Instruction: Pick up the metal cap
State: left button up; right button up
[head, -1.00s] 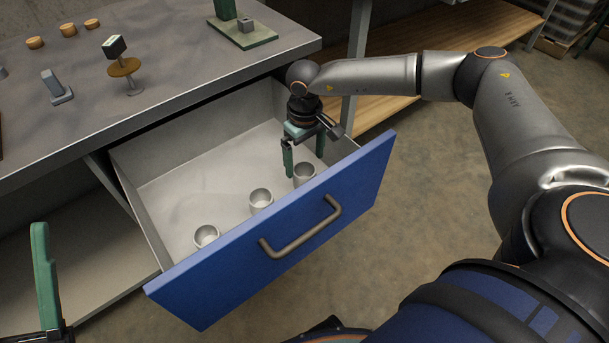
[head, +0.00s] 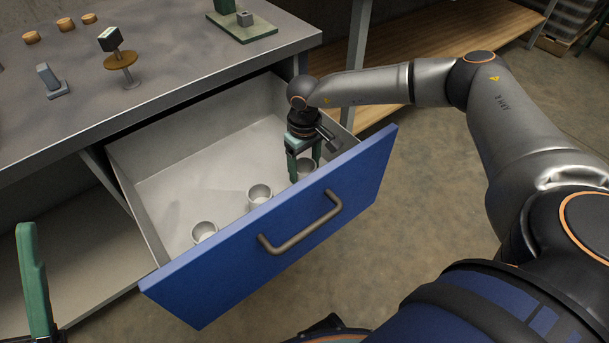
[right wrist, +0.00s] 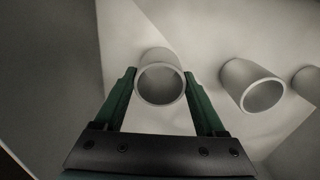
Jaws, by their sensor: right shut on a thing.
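Three grey metal caps lie in the open drawer (head: 150,215), in a row along its front. The rightmost metal cap (head: 306,167) is between the fingers of my right gripper (head: 305,172) and partly hidden by them. In the right wrist view this cap (right wrist: 160,84) shows its round open end, with a green finger against each side. My right gripper (right wrist: 160,88) is shut on it, still down inside the drawer. The middle cap (head: 260,194) and the left cap (head: 204,232) stand free. My left gripper (head: 35,280) shows only in part at the lower left; its opening cannot be told.
The drawer's blue front (head: 270,235) with its bar handle (head: 300,228) stands close in front of the caps. The workbench top (head: 180,75) above holds several wooden discs, a small stand (head: 121,60) and a green plate (head: 242,28). The drawer's left part is empty.

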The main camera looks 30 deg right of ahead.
grip_shut()
jog(key=shift+r, duration=0.1)
